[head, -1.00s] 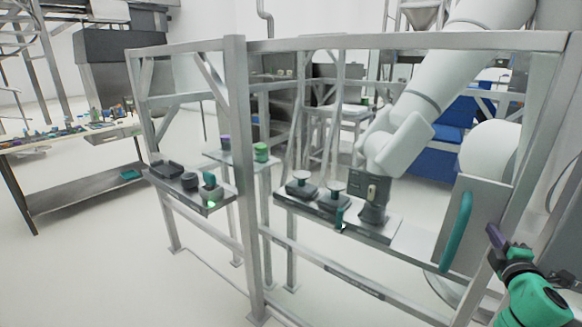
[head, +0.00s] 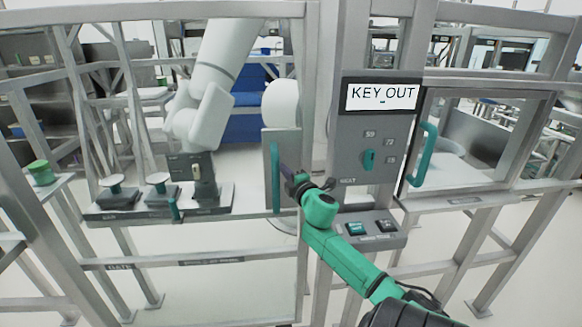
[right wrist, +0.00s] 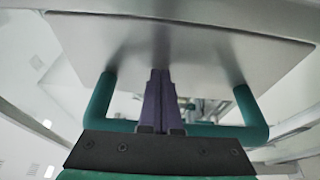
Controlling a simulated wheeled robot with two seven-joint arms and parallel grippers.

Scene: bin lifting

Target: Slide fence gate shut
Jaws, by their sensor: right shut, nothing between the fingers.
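The fence gate (head: 186,262) is a grey metal frame with a robot cell behind it. A grey plate (head: 282,205) near its right post carries an upright teal handle (head: 275,180). My right gripper (head: 287,173) has purple fingers, shut and empty, beside the handle's right side. In the right wrist view the shut fingers (right wrist: 160,78) point toward the plate (right wrist: 190,42) and cross the teal handle (right wrist: 232,131) between its two posts. I cannot tell if they touch the handle. My left gripper is not in view.
A grey control panel (head: 365,130) reading KEY OUT stands right of the gate. Further right is a window hatch with another teal handle (head: 422,155). Behind the fence are a white robot arm (head: 205,100) and a shelf (head: 150,208) with fixtures.

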